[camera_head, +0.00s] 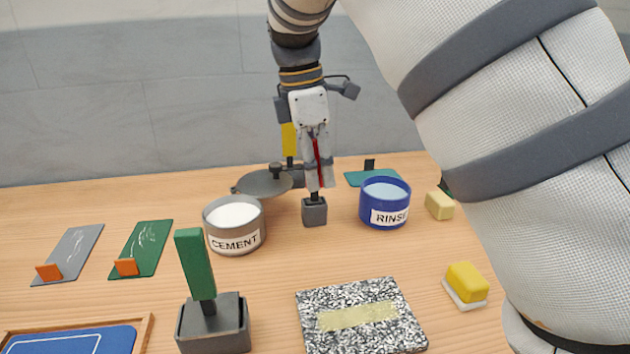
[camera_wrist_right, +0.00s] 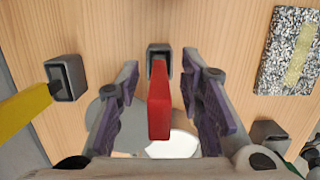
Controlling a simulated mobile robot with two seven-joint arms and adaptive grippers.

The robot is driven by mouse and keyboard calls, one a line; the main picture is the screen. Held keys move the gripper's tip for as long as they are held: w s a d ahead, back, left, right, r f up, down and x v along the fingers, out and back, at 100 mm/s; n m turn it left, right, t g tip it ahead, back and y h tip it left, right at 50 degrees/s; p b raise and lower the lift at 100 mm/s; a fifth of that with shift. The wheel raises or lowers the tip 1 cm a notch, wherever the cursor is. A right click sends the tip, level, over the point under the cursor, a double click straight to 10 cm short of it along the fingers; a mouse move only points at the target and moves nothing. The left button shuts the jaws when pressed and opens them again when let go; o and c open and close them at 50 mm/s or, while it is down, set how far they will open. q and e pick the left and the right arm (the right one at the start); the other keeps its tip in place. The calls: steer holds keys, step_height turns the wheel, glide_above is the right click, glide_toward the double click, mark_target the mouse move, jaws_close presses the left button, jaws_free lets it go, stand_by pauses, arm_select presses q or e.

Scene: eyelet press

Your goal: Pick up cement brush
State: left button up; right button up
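A red-handled brush (camera_head: 318,160) stands upright in a small dark grey holder (camera_head: 314,212) right of the cement pot (camera_head: 235,226). My right gripper (camera_head: 319,178) points down over this brush. In the right wrist view the red handle (camera_wrist_right: 159,105) lies between the two spread fingers (camera_wrist_right: 161,112), with a gap visible on each side. Its holder (camera_wrist_right: 159,58) shows beyond it. A green-handled brush (camera_head: 196,265) stands in a holder at the front, and a yellow-handled one (camera_head: 289,139) at the back. No label shows which brush is for cement. My left gripper is out of view.
A blue rinse pot (camera_head: 385,203) stands right of the red brush. A dark round lid-like thing (camera_head: 262,184) lies behind. A speckled slab (camera_head: 345,298) and a yellow sponge (camera_head: 467,280) are in front. My right arm covers the right side.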

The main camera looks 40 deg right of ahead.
steer(key=shift+d+f, duration=0.1)
steer(key=shift+f, duration=0.2)
jaws_close()
step_height(320, 180, up, 10)
steer(key=shift+r, duration=0.1)
